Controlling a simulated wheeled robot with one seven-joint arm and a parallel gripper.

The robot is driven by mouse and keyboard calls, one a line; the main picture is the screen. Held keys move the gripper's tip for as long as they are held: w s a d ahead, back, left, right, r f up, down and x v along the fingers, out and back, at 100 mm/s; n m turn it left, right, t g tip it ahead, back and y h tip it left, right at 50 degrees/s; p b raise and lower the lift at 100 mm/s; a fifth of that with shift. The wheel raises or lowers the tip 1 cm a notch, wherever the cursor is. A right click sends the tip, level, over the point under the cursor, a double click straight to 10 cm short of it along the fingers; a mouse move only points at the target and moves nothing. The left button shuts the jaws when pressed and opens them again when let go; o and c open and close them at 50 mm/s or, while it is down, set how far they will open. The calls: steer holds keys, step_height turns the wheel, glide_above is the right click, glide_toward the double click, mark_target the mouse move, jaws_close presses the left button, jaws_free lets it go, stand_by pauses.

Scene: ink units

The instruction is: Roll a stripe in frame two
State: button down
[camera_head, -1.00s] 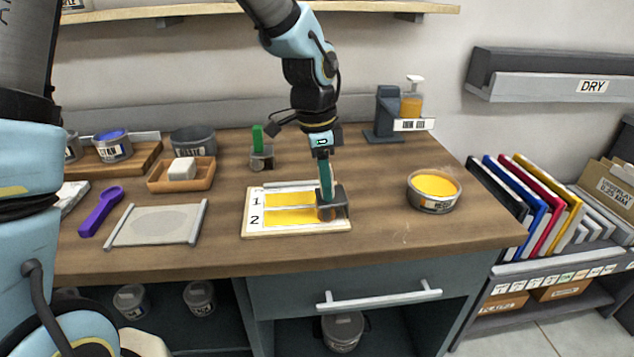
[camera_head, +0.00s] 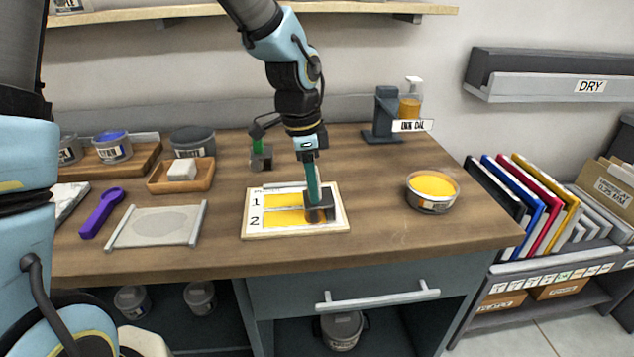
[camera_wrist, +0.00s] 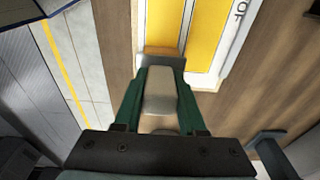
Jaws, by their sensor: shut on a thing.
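My gripper (camera_head: 314,190) is shut on the pale handle (camera_wrist: 160,92) of a roller with a grey frame (camera_head: 319,208). The roller sits over the right part of the white-and-wood test card (camera_head: 246,234), which has rows marked 1 and 2. Row one holds a yellow stripe (camera_head: 280,200). Row two also holds a yellow stripe (camera_head: 282,218), and in the wrist view the drum is at the near end of this stripe (camera_wrist: 165,22). The roller hides the stripes' right ends in the head view.
A tub of yellow ink (camera_head: 434,187) stands right of the card. A grey slab (camera_head: 125,238), a purple spoon (camera_head: 102,212) and a wooden tray (camera_head: 158,182) lie to the left. Another roller with a green handle (camera_head: 258,133) stands behind. The counter's front is clear.

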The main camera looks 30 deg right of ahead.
steer(key=shift+w+a+f+p, duration=0.15)
steer(key=shift+w+a, duration=0.15)
steer(key=shift+a, duration=0.35)
steer(key=shift+w+a+p, duration=0.15)
steer(key=shift+w+a, duration=0.1)
steer(key=shift+a, duration=0.35)
steer(key=shift+w+a+r+p, duration=0.1)
steer(key=shift+w+a+p, duration=0.3)
steer(key=shift+a, duration=0.45)
steer(key=shift+w+a+r+p, duration=0.1)
steer(key=shift+w+a+p, duration=0.3)
steer(key=shift+a, duration=0.4)
steer(key=shift+w+a+r+p, duration=0.1)
steer(key=shift+w+a+p, duration=0.3)
steer(key=shift+a, duration=0.45)
steer(key=shift+w+a+f+p, duration=0.1)
steer(key=shift+w+a+p, duration=0.25)
steer(key=shift+a, duration=0.35)
steer(key=shift+w+a+f+p, duration=0.1)
steer(key=shift+w+a+p, duration=0.2)
steer(key=shift+a, duration=0.35)
step_height(320, 180, up, 6)
steer(key=p, duration=0.4)
steer(key=shift+p, duration=0.4)
steer(key=shift+s, duration=0.1)
